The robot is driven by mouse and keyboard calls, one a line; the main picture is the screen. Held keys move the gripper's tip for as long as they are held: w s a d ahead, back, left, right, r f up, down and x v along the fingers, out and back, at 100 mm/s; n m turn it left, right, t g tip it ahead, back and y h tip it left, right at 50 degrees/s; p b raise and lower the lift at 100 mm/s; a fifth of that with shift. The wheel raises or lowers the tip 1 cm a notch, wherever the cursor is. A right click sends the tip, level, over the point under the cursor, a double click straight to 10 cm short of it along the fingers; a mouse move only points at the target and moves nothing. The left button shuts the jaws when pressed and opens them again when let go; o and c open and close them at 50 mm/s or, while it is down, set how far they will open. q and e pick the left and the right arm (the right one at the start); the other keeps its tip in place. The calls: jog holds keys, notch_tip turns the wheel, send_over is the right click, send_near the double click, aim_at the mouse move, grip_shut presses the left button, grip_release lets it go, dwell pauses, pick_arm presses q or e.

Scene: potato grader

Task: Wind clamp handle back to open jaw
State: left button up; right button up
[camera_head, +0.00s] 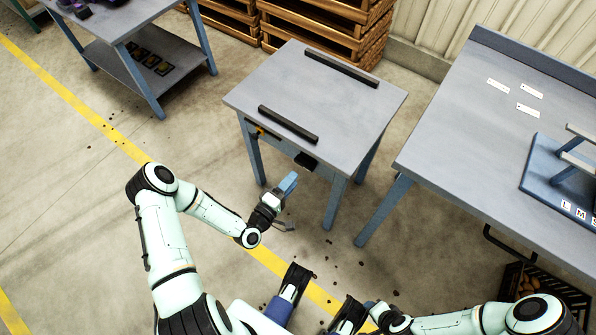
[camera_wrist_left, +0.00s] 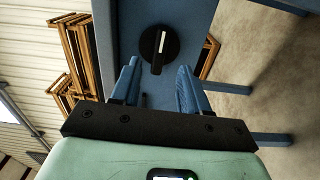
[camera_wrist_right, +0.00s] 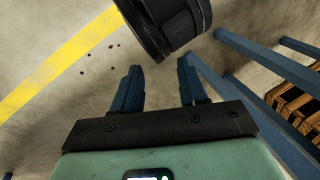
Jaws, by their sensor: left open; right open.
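A round black knob (camera_wrist_left: 158,50) with a pale line across its face sits on the blue-grey panel straight ahead of my left gripper in the left wrist view. My left gripper (camera_wrist_left: 158,82) is open and empty, its blue fingers short of the knob and apart from it. In the head view, the left gripper (camera_head: 289,183) is in front of the grey table's near side, close to a black part (camera_head: 305,160) below the tabletop edge. I cannot tell clearly whether this is the same knob. No jaw can be made out. My right gripper (camera_wrist_right: 158,80) is open and empty.
The grey table (camera_head: 350,115) carries two black bars, the nearer (camera_head: 288,124) and the farther (camera_head: 341,68). A larger bench (camera_head: 450,125) stands at right, with a crate (camera_head: 535,295) below. A black cylindrical part (camera_wrist_right: 165,25) is close ahead of the right gripper.

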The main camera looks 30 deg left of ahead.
pick_arm(q)
jog(key=s, duration=0.7)
jog(key=shift+s+a+p, duration=0.25)
jog(key=shift+p, duration=0.1)
pick_arm(e)
jog(key=shift+s+a+r, duration=0.35)
jog(key=shift+s+r, duration=0.2)
jog(key=shift+s, duration=0.15)
